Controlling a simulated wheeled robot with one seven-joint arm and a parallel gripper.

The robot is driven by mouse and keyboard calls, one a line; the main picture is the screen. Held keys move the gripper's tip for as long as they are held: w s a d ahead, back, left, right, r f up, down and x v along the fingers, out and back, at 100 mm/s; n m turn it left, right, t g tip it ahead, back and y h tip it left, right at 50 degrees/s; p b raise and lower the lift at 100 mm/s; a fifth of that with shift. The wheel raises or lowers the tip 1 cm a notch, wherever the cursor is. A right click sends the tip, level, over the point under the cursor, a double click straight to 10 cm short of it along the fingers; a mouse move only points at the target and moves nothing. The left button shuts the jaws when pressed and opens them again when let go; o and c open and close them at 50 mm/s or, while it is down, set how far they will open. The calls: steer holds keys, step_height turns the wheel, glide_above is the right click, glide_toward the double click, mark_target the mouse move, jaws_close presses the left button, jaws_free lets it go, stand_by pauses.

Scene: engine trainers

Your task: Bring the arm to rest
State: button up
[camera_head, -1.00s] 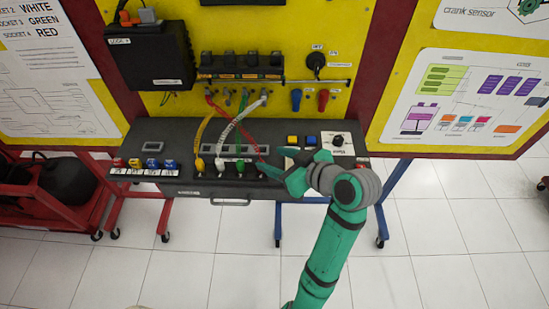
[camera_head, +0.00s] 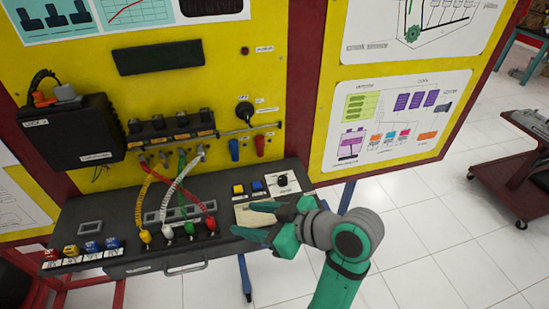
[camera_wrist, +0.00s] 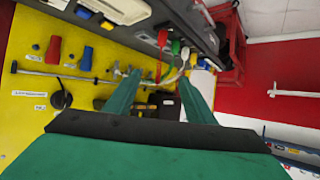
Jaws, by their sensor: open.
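My gripper (camera_head: 258,222) is at the end of my green and grey arm, in front of the right part of the dark console shelf (camera_head: 130,212) in the head view. In the wrist view its two green fingers (camera_wrist: 160,95) stand apart with nothing held between them. Behind them the wrist view shows the yellow panel (camera_wrist: 30,55), tilted, with the cables beyond the fingertips. I cannot tell whether the gripper touches the shelf.
Yellow, white, green and red cables (camera_head: 170,195) run from the panel's sockets to the shelf. Blue and red plugs (camera_head: 247,148) hang at right. A black box (camera_head: 70,130) is at left. A dark red cart (camera_head: 515,170) stands at far right. White tiled floor (camera_head: 430,235) is open at right.

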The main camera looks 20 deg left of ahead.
steer(key=s+d+f+m+t+h, duration=0.25)
steer(key=d+f+m+t, duration=0.25)
steer(key=f+m, duration=0.45)
steer(key=s+d+f+m+t+h, duration=0.1)
steer(key=d+f+m+t+h, duration=0.4)
steer(key=f, duration=0.8)
steer(key=s+d+f+m+t+h, duration=0.1)
steer(key=s+d+h, duration=0.15)
steer(key=s, duration=0.25)
steer(key=s+d+f+m+h, duration=0.1)
steer(key=s+d+f+m, duration=0.15)
steer(key=s, duration=0.25)
steer(key=s+d+r+n, duration=0.1)
steer(key=s+r, duration=0.1)
steer(key=s, duration=0.3)
steer(key=s+r+n+t, duration=0.1)
steer(key=s+r, duration=0.2)
steer(key=s, duration=0.3)
steer(key=shift+s+d+r+n+t+h, duration=0.25)
steer(key=shift+d+r+n+t+h, duration=0.05)
steer(key=shift+d+r+h, duration=0.1)
steer(key=shift+s+a, duration=0.15)
